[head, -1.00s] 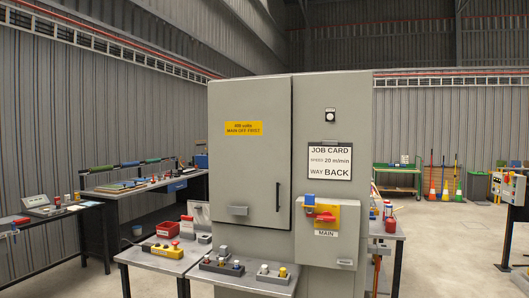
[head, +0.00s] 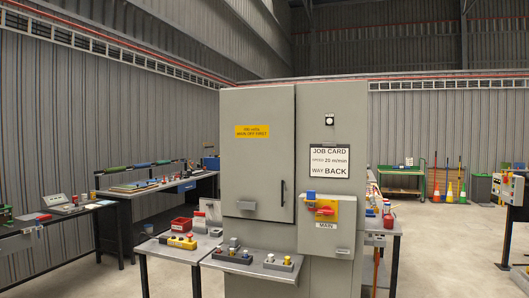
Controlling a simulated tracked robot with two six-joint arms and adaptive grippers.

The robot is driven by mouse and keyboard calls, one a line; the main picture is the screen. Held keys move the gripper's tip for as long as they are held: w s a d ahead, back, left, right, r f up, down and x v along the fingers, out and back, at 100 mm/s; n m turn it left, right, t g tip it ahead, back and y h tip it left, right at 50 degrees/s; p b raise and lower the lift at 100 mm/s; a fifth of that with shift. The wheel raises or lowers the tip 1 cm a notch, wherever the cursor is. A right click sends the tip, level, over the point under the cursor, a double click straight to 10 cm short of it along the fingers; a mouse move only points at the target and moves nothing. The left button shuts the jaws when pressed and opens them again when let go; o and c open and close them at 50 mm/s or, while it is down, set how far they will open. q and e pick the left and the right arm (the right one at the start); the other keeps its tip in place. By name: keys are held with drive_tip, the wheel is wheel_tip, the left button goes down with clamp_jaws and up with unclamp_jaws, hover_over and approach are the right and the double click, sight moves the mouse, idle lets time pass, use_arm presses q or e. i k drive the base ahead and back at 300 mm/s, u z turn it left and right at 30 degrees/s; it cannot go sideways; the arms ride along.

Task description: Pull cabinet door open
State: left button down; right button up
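A tall grey cabinet (head: 332,110) stands in the middle of the head view. Its door (head: 257,150) is the left front panel, and it looks shut. A dark vertical bar handle (head: 283,193) is on the door's right side. A yellow label (head: 252,131) is on the door's upper part. To the right of the door is a red rotary main switch (head: 324,211) on a yellow plate, with a blue item (head: 310,197) beside it and a MAIN label below. Neither of my grippers is in view.
Benches line the left wall.

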sight(257, 130)
drive_tip(key=u, duration=0.1)
drive_tip(key=i, duration=0.95)
drive_tip(key=z, duration=0.3)
drive_tip(key=k, duration=0.3)
drive_tip(key=u, duration=0.75)
drive_tip(key=i, duration=1.25)
drive_tip(key=z, duration=0.1)
